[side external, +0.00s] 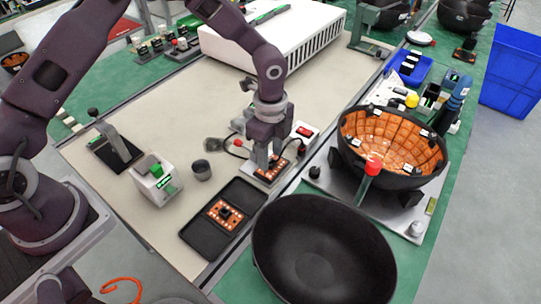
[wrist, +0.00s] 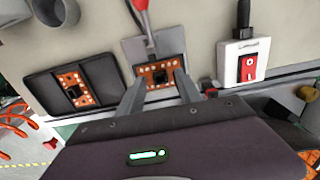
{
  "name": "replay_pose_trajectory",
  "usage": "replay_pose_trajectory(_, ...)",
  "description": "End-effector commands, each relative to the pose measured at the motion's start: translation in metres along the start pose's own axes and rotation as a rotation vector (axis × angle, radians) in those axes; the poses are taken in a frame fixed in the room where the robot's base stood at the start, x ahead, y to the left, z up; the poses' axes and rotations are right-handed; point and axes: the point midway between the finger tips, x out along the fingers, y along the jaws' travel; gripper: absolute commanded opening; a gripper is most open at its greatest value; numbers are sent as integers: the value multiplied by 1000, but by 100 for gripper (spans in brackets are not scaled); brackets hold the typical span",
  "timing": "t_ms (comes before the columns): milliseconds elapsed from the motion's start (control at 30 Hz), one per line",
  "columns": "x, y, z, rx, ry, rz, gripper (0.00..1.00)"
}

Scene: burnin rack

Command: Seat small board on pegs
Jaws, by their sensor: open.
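A small orange board (wrist: 147,71) with a dark square middle lies on a grey plate (wrist: 134,47) in the wrist view. The same board (side external: 270,174) is partly covered by my gripper in the side view. My gripper (side external: 271,164) points down over it. In the wrist view my gripper's fingers (wrist: 161,82) are apart, one near each side of the board. I cannot tell whether they touch it. Pegs are too small to make out. A second orange board (wrist: 76,83) lies in a black tray (wrist: 42,91); it also shows in the side view (side external: 224,214).
A white box with a red switch (wrist: 244,62) stands right of the plate, with a red-ended cable (wrist: 140,12) above the board. A large black bowl (side external: 322,255) and an orange-lined bowl (side external: 392,140) stand to the right. Bare tabletop lies behind my gripper.

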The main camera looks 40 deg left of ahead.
Motion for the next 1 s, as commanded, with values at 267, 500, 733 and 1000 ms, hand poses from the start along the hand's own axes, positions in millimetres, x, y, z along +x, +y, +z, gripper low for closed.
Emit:
replay_pose_trajectory(267, -51, 0, 0, 0, 0, -2, 47)
replay_pose_trajectory(500, -57, 0, 0, 1, 0, 1, 47)
replay_pose_trajectory(733, -65, 2, 3, -18, -6, -9, 47)
replay_pose_trajectory(1000, -206, 69, 65, -519, -53, -207, 47)
